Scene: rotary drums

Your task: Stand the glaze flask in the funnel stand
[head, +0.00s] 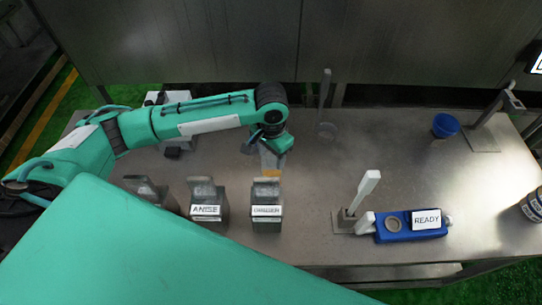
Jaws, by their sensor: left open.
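My left gripper (269,151) points down over the middle of the table, just behind the canister labelled GINGER (267,212). It is open. A pale, orange-tinted piece shows just below it; I cannot tell what it is or whether the gripper touches it. I cannot identify the glaze flask for certain. A metal stand (484,138) with a flat base and a leaning post is at the back right; I cannot tell whether it is the funnel stand. My right gripper is not in view.
A canister labelled ANISE (206,204) stands left of GINGER. A blue unit (398,236) with a READY sign lies front right, beside a white lever (362,192). A blue cup (446,125) stands farther back. A jar (534,206) is cut off at the right edge. The centre-right tabletop is clear.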

